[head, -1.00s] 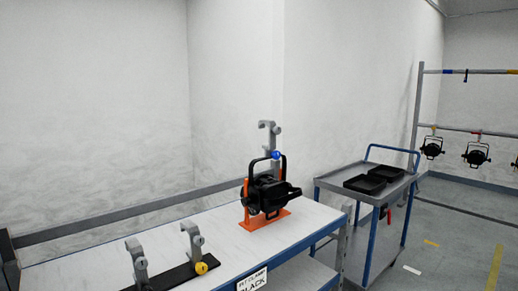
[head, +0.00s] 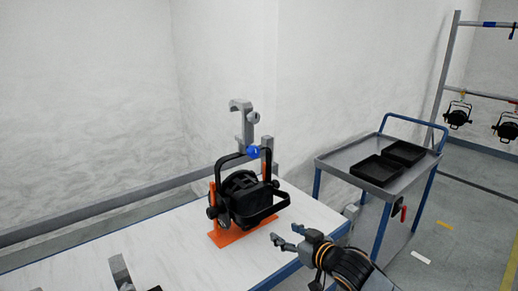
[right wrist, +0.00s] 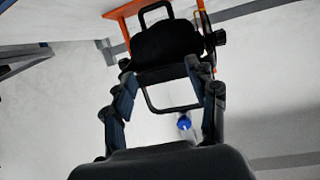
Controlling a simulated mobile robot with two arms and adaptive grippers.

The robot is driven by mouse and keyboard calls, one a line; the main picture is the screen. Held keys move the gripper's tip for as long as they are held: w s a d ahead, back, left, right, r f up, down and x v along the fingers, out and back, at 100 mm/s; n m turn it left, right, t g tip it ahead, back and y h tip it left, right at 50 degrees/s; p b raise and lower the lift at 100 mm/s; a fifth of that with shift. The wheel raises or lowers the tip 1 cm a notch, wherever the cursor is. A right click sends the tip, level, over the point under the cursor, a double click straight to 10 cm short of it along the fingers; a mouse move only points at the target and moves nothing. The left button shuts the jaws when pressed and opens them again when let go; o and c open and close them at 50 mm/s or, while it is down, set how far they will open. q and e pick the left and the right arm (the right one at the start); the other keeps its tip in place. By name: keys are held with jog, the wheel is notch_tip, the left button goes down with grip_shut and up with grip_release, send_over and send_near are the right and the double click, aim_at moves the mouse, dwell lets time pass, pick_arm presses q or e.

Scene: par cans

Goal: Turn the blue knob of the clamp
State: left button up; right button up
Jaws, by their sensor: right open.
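The clamp (head: 246,122) is a grey hook standing upright on top of the black par can's yoke. Its blue knob (head: 252,151) sits low on the clamp, at the top of the yoke; it also shows in the right wrist view (right wrist: 184,123). The black par can (head: 243,196) rests in an orange stand (head: 227,236) on the white table. My right gripper (head: 282,243) is open and empty, over the table's right edge, to the right of and below the knob, apart from it. In the right wrist view the knob shows beyond the fingers. My left gripper is out of view.
The white table (head: 165,248) has bare room left of the stand. Another grey clamp (head: 120,270) stands at its front left. A grey trolley (head: 340,160) with two black trays (head: 378,170) stands right. Par cans hang from a rack (head: 449,70) at far right.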

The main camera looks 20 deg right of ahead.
notch_tip(320, 180, up, 17)
jog(key=w+d+n+t+y, duration=0.1)
jog(key=w+t+y, duration=0.1)
jog(key=t+y, duration=0.1)
jog(key=p, duration=0.5)
send_near(256, 153)
jog(key=x, duration=0.6)
jog(key=shift+w+a+r, duration=0.15)
jog(key=shift+w, duration=0.15)
jog(key=shift+x, duration=0.9)
jog(key=c, duration=1.2)
